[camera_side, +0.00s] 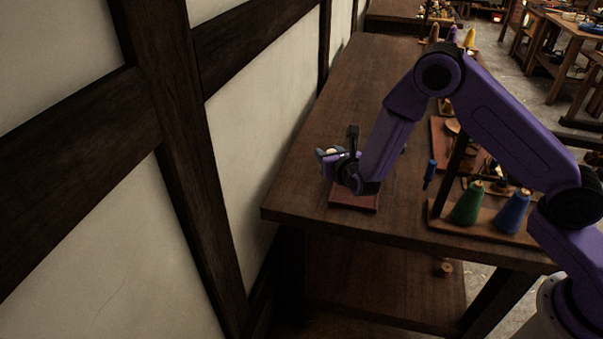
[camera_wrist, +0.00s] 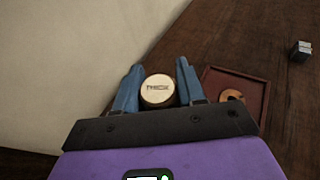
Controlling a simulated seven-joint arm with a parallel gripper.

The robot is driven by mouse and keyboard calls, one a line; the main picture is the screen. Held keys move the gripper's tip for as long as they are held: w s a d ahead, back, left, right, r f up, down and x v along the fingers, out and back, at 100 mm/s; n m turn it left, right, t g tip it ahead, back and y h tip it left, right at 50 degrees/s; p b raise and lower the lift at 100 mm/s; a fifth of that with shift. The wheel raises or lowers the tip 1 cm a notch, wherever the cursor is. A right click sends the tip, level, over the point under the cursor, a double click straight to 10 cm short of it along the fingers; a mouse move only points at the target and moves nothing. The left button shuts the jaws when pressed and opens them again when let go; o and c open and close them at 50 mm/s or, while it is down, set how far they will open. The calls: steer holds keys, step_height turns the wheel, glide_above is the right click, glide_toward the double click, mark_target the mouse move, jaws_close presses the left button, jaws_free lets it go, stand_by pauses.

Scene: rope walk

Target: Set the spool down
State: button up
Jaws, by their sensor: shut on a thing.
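The spool (camera_wrist: 158,90) shows its round, pale wooden end, with dark marking on it, in the wrist view. My gripper (camera_wrist: 158,70) is shut on it, with one blue finger on each side. In the side view my gripper (camera_side: 332,156) is at the left part of the bench, above and slightly left of a reddish-brown tray (camera_side: 352,203). The spool is mostly hidden there by the fingers. In the wrist view the tray (camera_wrist: 235,75) lies to the right of the spool, with a small round wooden piece (camera_wrist: 232,97) on it. The gap beneath the spool cannot be judged.
A pale wall (camera_side: 240,110) with dark beams runs along the bench's left side. Green (camera_side: 467,205) and blue (camera_side: 513,212) cones stand on a board at the right. A small grey block (camera_wrist: 301,50) is right of the tray. The bench top (camera_side: 320,110) behind the gripper is clear.

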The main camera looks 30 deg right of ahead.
steer(key=w+a+f, duration=0.1)
steer(key=w+f, duration=0.2)
steer(key=w, duration=0.3)
glide_above(301, 177)
step_height(301, 177, down, 6)
steer(key=shift+s+r, duration=0.15)
steer(key=shift+r, duration=0.05)
steer(key=shift+f, duration=1.65)
steer(key=o, duration=1)
steer(key=shift+f, duration=0.1)
steer(key=shift+o, duration=0.2)
